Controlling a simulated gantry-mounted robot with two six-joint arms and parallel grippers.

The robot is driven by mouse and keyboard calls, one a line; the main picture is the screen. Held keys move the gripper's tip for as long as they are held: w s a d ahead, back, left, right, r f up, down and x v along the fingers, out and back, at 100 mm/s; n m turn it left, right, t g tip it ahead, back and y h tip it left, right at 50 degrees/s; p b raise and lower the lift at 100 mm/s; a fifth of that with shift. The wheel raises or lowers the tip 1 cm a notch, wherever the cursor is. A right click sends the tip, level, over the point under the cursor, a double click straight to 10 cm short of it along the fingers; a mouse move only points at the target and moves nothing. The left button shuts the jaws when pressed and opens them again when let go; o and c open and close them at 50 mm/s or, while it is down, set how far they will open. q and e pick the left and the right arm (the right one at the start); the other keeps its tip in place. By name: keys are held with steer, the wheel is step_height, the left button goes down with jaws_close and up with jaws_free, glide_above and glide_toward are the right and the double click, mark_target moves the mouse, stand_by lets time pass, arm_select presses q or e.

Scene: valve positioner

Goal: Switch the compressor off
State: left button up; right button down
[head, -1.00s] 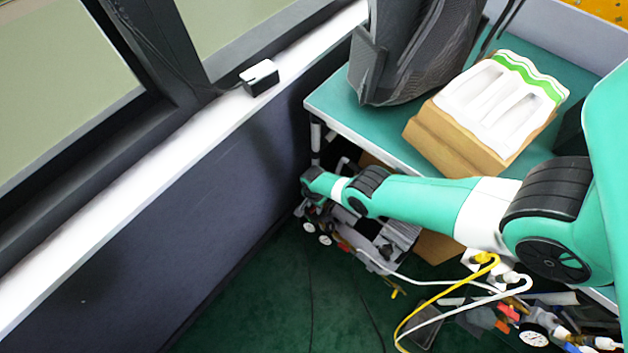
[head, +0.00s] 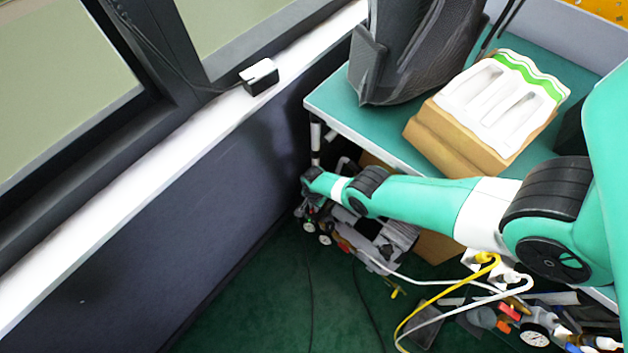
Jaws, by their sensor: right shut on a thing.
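A grey machine with white round gauges, which looks like the compressor (head: 365,238), sits low under the teal desk, beside the dark wall panel. My right arm reaches in from the right across the desk's front edge, above this machine. My right gripper (head: 305,210) is at the machine's left end, by the gauges. It is small and dark, and its jaws are shut on a small part there; the arm's end hides most of that part. I cannot make out the switch itself. My left gripper is not in view.
The teal desk (head: 336,108) carries a black bag-like object (head: 415,50) and a cardboard box with white packaging (head: 490,110). Yellow and white cables (head: 440,292) loop at the lower right, near a second gauged machine (head: 535,325). Green floor (head: 270,310) is open at lower middle.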

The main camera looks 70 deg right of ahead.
steer(key=shift+n, duration=0.3)
steer(key=n, duration=0.3)
steer(key=shift+s+n, duration=0.1)
steer(key=shift+n, duration=0.2)
steer(key=n, duration=0.4)
steer(key=shift+n, duration=0.3)
steer(key=n, duration=0.9)
steer(key=shift+s, duration=0.1)
steer(key=c, duration=0.9)
jaws_free()
steer(key=shift+d, duration=0.1)
